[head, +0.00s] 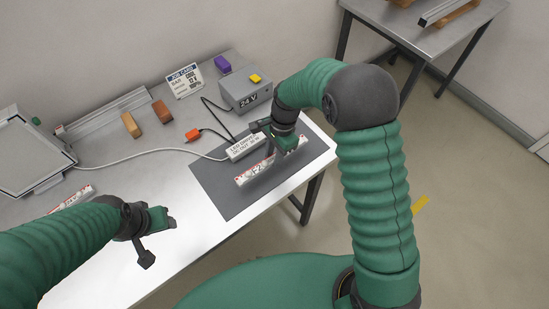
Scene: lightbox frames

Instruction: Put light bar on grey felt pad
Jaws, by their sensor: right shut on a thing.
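The white light bar (256,171), with red marks at its ends, is over the grey felt pad (226,194) on the table. My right gripper (280,151) is shut on the bar and hides part of it. I cannot tell whether the bar touches the pad or is slightly above it. My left gripper (158,240) is open and empty near the table's front edge, left of the pad.
A white LED driver (242,148) lies beside the bar, with a cable and orange connector (193,135). A grey 24 V box (244,93) stands behind. Another red-marked white bar (72,197) lies at left, near a framed panel (28,158). Brown blocks (131,125) stand at the back.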

